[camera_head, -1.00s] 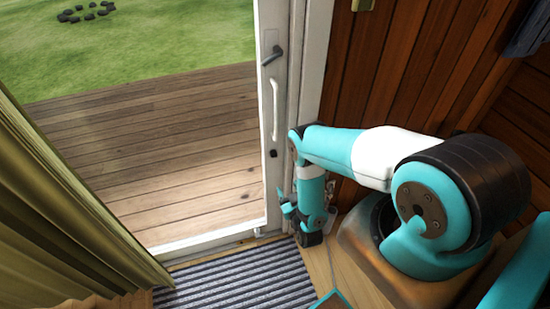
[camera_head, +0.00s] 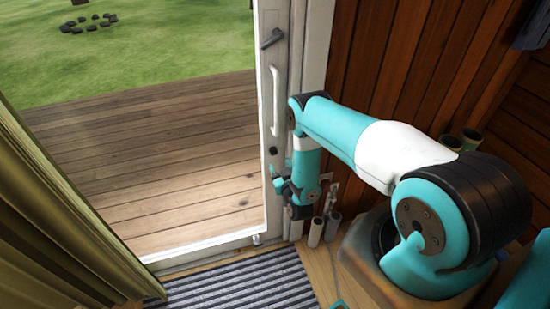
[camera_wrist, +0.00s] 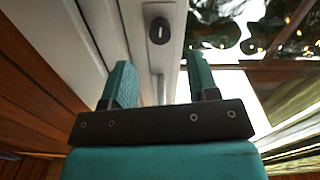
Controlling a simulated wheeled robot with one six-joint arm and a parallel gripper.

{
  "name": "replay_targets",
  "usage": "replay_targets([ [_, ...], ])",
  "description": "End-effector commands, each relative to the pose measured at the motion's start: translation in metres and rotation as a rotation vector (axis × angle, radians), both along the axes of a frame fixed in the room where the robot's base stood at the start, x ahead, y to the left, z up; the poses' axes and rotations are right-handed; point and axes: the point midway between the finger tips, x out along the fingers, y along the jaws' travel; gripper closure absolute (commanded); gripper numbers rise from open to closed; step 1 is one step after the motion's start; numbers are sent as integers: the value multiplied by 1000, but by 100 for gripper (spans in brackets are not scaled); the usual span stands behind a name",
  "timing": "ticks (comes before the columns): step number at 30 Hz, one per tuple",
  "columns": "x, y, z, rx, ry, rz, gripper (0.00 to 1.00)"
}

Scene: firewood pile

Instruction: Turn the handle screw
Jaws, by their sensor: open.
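The glass door's white frame carries a dark lever handle (camera_head: 271,38), a white pull handle (camera_head: 278,100) and a small dark lock fitting (camera_head: 272,151). I cannot tell for sure which part is the handle screw. In the wrist view a dark oval fitting with a pale slot (camera_wrist: 159,30) is on the white frame, beyond the fingertips. My gripper (camera_wrist: 160,75) is open, its two teal fingers apart with nothing held. In the head view my gripper (camera_head: 280,180) is beside the door frame, a little below the lock fitting.
The wooden plank wall (camera_head: 375,60) is close to the right of the frame. Small upright cylinders (camera_head: 316,232) stand on the floor below my arm. A ribbed grey mat (camera_head: 240,285) lies before the door, and a curtain (camera_head: 50,220) hangs at the left.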

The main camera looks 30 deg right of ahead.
Motion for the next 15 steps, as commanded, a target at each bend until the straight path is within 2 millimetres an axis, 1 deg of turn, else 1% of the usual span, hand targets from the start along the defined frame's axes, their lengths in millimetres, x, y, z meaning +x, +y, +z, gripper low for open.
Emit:
replay_targets([
  [1, 12, -4, 2, -1, -5, 0, 46],
  [6, 41, -12, 0, 0, -2, -1, 46],
  [10, 55, -16, -1, 1, -1, -2, 46],
  [15, 62, -18, 0, 0, 0, 1, 46],
])
